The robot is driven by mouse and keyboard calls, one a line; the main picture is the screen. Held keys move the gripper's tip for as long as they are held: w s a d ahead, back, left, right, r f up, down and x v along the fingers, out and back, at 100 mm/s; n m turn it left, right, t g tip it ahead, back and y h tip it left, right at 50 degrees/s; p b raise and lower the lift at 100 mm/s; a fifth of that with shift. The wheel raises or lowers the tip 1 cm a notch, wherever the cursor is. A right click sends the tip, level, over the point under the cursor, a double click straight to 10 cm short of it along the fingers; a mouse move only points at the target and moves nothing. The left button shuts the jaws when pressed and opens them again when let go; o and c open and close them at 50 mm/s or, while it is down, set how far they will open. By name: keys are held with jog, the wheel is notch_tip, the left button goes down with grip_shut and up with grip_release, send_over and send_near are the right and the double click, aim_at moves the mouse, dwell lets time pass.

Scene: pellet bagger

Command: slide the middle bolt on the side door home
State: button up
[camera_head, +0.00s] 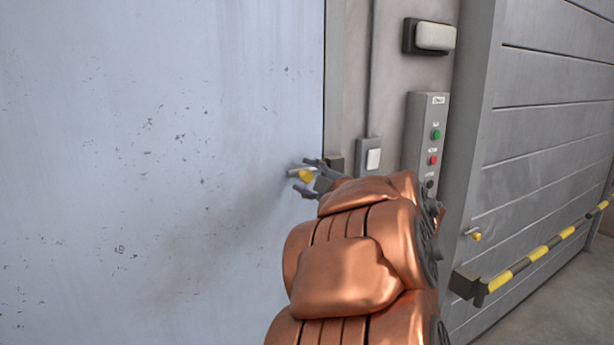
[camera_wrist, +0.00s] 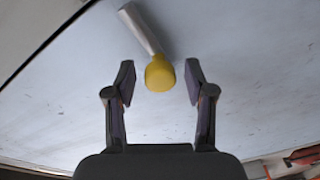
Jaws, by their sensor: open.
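The side door (camera_head: 150,150) is a large pale, scuffed panel filling the left of the head view. A bolt with a silver rod (camera_head: 293,172) and a yellow knob (camera_head: 306,176) sits near its right edge. A dark block (camera_head: 335,163) on the frame is partly hidden by my gripper. My gripper (camera_head: 302,177) is open at the knob. In the wrist view the yellow knob (camera_wrist: 159,73) lies between the open fingertips (camera_wrist: 160,70), with gaps on both sides. The silver rod (camera_wrist: 140,28) runs up and left from it. No other bolt on this door shows.
Right of the door are a light switch (camera_head: 373,159), a control box (camera_head: 425,145) with coloured buttons, and a wall lamp (camera_head: 434,36). A ribbed grey panel (camera_head: 540,130) carries another yellow knob (camera_head: 475,236) and a yellow-black striped bar (camera_head: 545,250).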

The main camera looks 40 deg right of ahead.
jog(key=shift+w, duration=0.1)
jog(key=shift+c, duration=0.4)
grip_shut()
